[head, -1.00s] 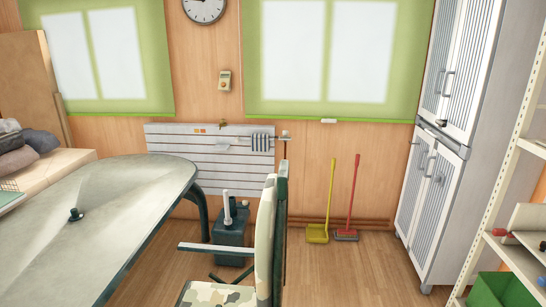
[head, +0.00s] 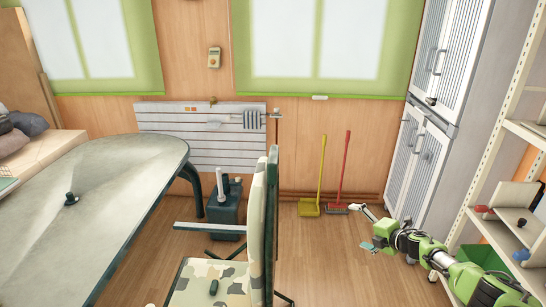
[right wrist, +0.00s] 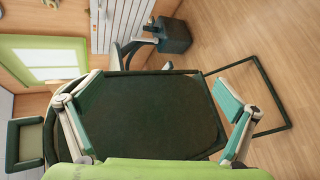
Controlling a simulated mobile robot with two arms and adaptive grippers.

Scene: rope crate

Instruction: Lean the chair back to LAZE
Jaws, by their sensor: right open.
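The camouflage seat (head: 196,283) faces left. My right gripper (head: 366,228) is open and empty, to the right of and behind the backrest, apart from it. In the right wrist view the open fingers of the right gripper (right wrist: 152,100) lie on either side of the dark rear panel of the backrest (right wrist: 150,118). No LAZE mark can be read. My left gripper is out of view.
The table (head: 100,190) fills the left. A yellow dustpan (head: 309,208) and red broom (head: 339,206) stand by the wall. A grey cabinet (head: 415,175) and shelf rack (head: 480,170) with a green crate (head: 482,256) are at right. Floor right of the chair is clear.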

